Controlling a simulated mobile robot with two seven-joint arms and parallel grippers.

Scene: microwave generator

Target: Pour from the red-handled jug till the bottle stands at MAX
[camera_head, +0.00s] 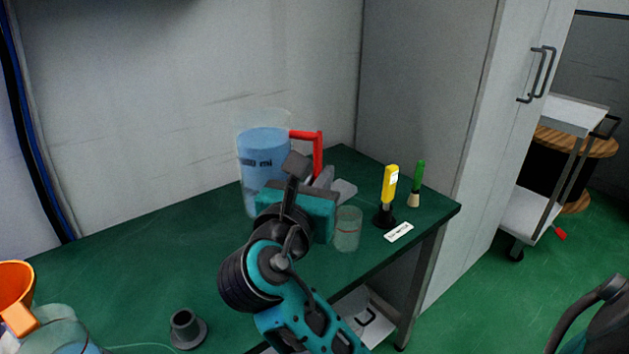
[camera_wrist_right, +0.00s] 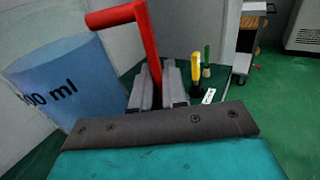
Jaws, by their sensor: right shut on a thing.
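The clear jug (camera_head: 262,165) stands about upright at the back of the green table, well filled with blue liquid. Its red handle (camera_head: 319,152) is on its right side. My right gripper (camera_head: 323,182) is shut on the lower part of this handle; the right wrist view shows its grey fingers (camera_wrist_right: 158,88) around it. I cannot tell whether the jug's base touches the table. At the lower left a clear vessel (camera_head: 62,330), perhaps the bottle, is cut off by the frame, with an orange funnel-like part (camera_head: 14,286) above it. Its MAX mark is not visible. My left gripper is out of view.
An empty clear beaker (camera_head: 347,230) stands right of my gripper. A yellow tool (camera_head: 389,190), a green-handled brush (camera_head: 418,180) and a white label (camera_head: 398,232) are near the right edge. A grey flanged part (camera_head: 186,328) sits at the front. The table's left middle is clear.

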